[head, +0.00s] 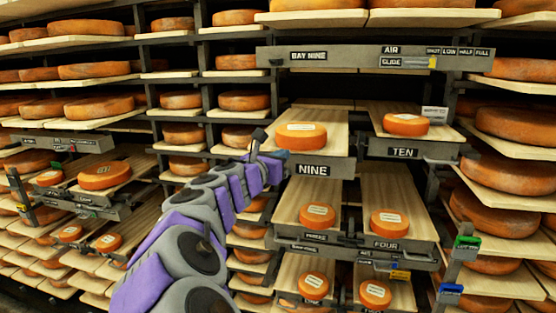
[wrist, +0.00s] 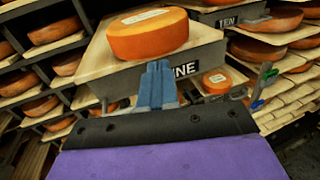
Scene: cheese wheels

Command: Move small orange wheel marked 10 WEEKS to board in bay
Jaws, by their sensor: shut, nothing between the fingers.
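Small orange wheels with pale labels lie on boards in the bay; the label print is too small to read, so I cannot tell which says 10 WEEKS. One wheel (head: 301,136) sits on the board marked NINE (head: 335,153); it also shows in the wrist view (wrist: 147,37). Another wheel (head: 406,124) sits on the board marked TEN (head: 437,134). Lower wheels lie at the left (head: 318,214) and on the board marked FOUR (head: 389,223). My gripper (head: 270,157) is shut and empty, just in front of board NINE's front edge, below its wheel; its fingers show in the wrist view (wrist: 158,84).
A BAY NINE sign beam (head: 340,56) crosses above. Two more labelled wheels (head: 313,287) (head: 375,295) lie on the lowest boards. Another bay with orange wheels (head: 104,175) is at the left. Dark posts and large wheels (head: 507,173) flank the bay.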

